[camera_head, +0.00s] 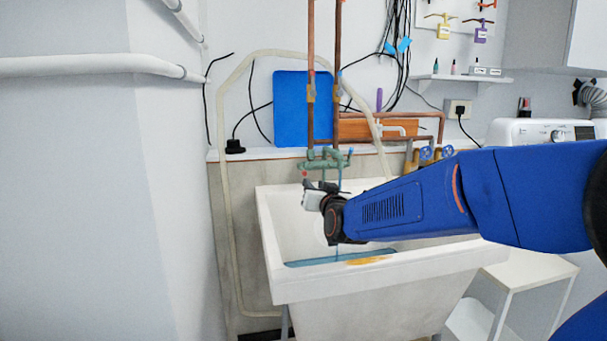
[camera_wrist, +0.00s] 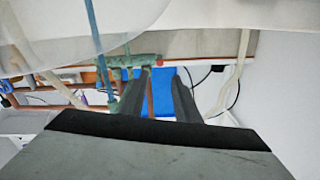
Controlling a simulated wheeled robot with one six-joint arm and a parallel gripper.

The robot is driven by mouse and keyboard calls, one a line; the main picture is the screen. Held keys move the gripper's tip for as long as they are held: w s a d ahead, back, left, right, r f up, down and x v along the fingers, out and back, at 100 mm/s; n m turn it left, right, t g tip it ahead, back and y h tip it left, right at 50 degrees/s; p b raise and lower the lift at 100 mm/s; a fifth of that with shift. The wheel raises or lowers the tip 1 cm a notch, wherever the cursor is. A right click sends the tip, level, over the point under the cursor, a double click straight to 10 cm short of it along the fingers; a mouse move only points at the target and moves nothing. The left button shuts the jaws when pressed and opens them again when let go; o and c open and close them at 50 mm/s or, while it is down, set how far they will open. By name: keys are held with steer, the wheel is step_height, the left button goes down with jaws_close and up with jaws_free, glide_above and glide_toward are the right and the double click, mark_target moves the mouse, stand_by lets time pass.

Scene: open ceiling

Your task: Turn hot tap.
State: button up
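A greenish, weathered tap fixture (camera_head: 327,158) is mounted on copper pipes above the back of the white sink. A small red mark (camera_head: 305,172) shows at its left end, which looks like the hot side. My gripper (camera_head: 310,186) is just below and in front of that left end. In the wrist view the picture is upside down, and the tap fixture (camera_wrist: 125,62) reaches in front of my gripper (camera_wrist: 160,76). Its two dark fingers are apart, with the red-marked end roughly between them. I cannot tell whether they touch it.
The white sink (camera_head: 262,235) is under my gripper, with bluish water (camera_head: 310,260) in it. A pale hose (camera_head: 224,170) loops at left. Copper pipes (camera_head: 311,60) rise behind. A white washing machine (camera_head: 510,130) stands at right.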

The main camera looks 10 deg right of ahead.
mark_target(305, 174)
steer(key=w, duration=1.4)
steer(key=shift+w+a, duration=0.15)
steer(key=shift+w, duration=0.05)
jaws_close()
